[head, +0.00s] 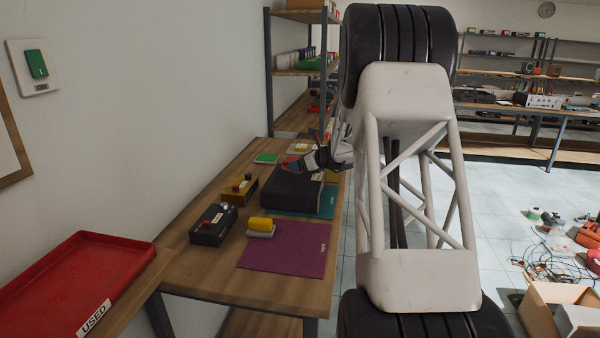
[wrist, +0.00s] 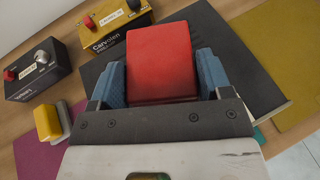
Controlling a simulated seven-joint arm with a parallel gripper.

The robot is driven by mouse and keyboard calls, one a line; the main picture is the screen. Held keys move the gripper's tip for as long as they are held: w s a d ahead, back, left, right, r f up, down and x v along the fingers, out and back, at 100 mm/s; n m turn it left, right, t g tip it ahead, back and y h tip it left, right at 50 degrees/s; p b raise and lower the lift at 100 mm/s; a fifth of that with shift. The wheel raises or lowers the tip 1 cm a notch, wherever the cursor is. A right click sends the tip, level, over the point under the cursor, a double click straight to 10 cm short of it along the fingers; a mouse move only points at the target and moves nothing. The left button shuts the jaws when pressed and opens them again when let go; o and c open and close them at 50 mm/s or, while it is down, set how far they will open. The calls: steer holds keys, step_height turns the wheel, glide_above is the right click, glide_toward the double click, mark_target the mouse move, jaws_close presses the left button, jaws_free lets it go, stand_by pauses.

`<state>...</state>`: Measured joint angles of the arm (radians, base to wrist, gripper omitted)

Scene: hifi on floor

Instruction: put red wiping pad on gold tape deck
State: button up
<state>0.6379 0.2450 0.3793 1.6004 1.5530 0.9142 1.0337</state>
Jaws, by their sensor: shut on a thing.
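My gripper (head: 297,163) is shut on the red wiping pad (wrist: 162,62), with a blue finger on each side of it. The red pad (head: 289,161) is held over a large dark flat box (head: 288,186); this box also shows beneath the pad in the wrist view (wrist: 228,50). A small gold box (head: 240,189) with a red button and a knob stands left of the dark box. In the wrist view the gold box (wrist: 107,32) is above and left of the pad, apart from it. No other gold deck-like box shows clearly.
A similar black box (head: 213,225) stands nearer. A yellow pad on a grey base (head: 260,228) lies on the purple mat (head: 285,252). A teal mat (head: 322,207) is under the dark box, and a gold mat (wrist: 290,58) lies right. A red tray (head: 70,280) is at left.

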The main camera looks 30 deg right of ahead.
stand_by(0.3)
steer(key=shift+f, duration=1.75)
steer(key=shift+f, duration=0.1)
steer(key=o, duration=0.9)
steer(key=v, duration=1.2)
steer(key=shift+d, duration=0.1)
